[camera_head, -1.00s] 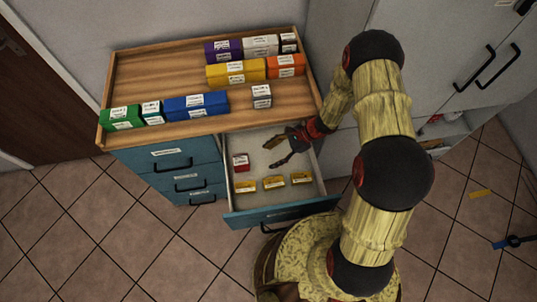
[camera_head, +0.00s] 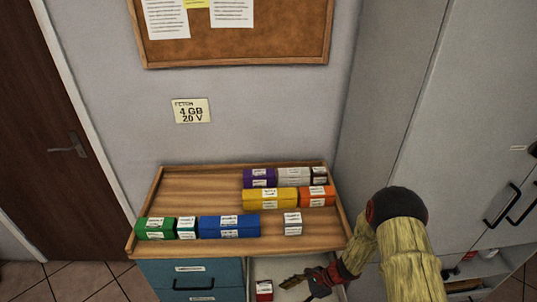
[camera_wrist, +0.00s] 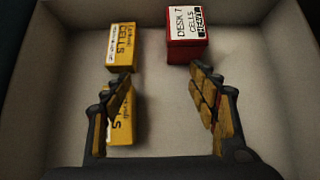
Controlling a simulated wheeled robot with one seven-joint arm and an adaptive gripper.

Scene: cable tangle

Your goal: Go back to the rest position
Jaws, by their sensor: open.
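My gripper (camera_head: 303,286) is open and empty over the open drawer (camera_head: 290,266), at the lower edge of the head view. In the wrist view my gripper (camera_wrist: 160,82) shows its two fingers well apart, with nothing held between them. Inside the drawer (camera_wrist: 262,90) a red box (camera_wrist: 187,38) with a white label lies beyond the right finger. A yellow box (camera_wrist: 123,42) lies beyond the left finger, and another yellow box (camera_wrist: 122,112) is partly hidden behind that finger. The red box also shows in the head view (camera_head: 264,289), left of my gripper.
A wooden tray top (camera_head: 200,190) above the drawer holds several coloured boxes, including a blue one (camera_head: 229,227) and a yellow one (camera_head: 269,198). Grey cabinets (camera_head: 470,110) stand close on the right. A small sign (camera_head: 191,111) and a cork board (camera_head: 235,40) hang on the wall.

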